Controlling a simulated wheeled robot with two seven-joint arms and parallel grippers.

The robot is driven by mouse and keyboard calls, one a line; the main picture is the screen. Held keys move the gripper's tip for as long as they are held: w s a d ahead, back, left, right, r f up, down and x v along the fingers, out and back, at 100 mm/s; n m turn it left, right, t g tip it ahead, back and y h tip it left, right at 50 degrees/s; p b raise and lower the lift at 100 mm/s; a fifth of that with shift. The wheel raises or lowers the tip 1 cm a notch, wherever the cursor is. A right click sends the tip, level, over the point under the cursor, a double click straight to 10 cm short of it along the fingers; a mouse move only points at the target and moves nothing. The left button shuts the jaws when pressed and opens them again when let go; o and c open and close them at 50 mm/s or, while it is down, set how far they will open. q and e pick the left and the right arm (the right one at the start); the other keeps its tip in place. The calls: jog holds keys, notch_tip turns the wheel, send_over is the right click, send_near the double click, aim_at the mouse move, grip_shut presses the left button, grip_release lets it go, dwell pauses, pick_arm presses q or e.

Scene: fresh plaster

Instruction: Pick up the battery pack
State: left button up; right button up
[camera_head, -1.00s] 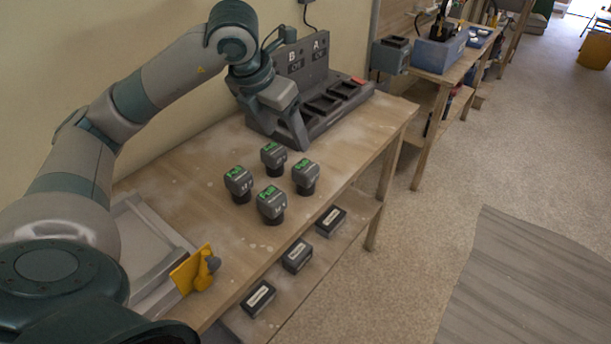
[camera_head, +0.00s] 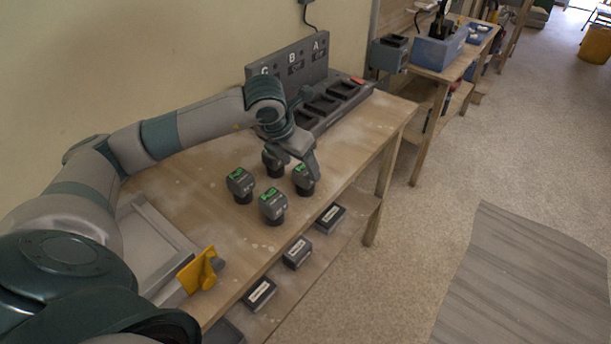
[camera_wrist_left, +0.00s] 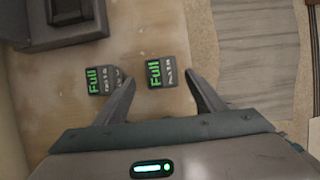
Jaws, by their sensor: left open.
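Several dark battery packs with green labels stand upright on the wooden table: a far-left one (camera_head: 273,166) partly hidden by my arm, a right one (camera_head: 302,183), a left one (camera_head: 240,184) and a near one (camera_head: 272,205). My left gripper (camera_head: 306,162) is open and empty, above the two farther packs. In the left wrist view two packs marked "Full" show. One pack (camera_wrist_left: 161,72) lies between the open fingertips (camera_wrist_left: 162,80) in the picture; the other pack (camera_wrist_left: 103,79) is beside the left finger. My right gripper is not in view.
A dark charging station (camera_head: 335,100) with slots stands at the table's back. A grey tray (camera_head: 150,250) and a yellow object (camera_head: 198,270) are at the near left. Several dark boxes lie on the lower shelf, one here (camera_head: 297,253).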

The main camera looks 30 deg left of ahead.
aim_at(304, 169)
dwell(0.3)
pick_arm(q)
jog(key=shift+p+x, duration=0.85)
jog(key=p+x, duration=0.1)
jog(key=x, duration=0.2)
jog(key=shift+d, duration=0.15)
jog(key=shift+w+f, duration=0.1)
jog(key=shift+f, duration=0.15)
jog(key=shift+c, duration=0.6)
jog(key=c, duration=1.3)
jog(key=shift+o, duration=0.2)
jog(key=shift+r, duration=0.1)
